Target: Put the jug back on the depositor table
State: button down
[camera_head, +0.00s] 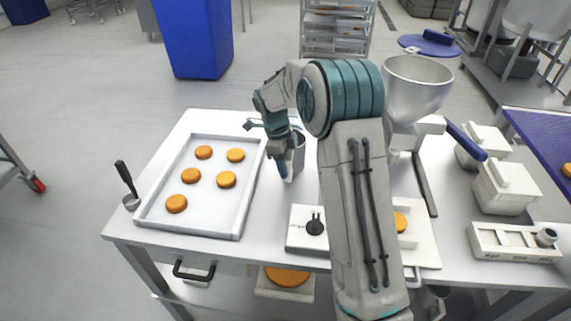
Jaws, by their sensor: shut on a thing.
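The jug (298,155) is a grey metal vessel, upright at the middle of the white depositor table (270,121), just right of the tray. My gripper (287,164) is shut on the jug at its left side, and my gripper and arm hide part of it. I cannot tell whether the jug's base touches the table top. The depositor (418,88), with a steel hopper, stands on the table to the right, partly behind my arm.
A white tray (241,222) with several orange rounds lies left of the jug. A scale (303,240) is in front. White lidded tubs (504,187) stand right. A blue bin (197,40) stands behind.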

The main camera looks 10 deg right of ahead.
jog(key=shift+f, duration=0.5)
jog(key=shift+f, duration=0.2)
jog(key=c, duration=0.6)
grip_release()
jog(key=shift+r, duration=0.1)
jog(key=shift+r, duration=0.1)
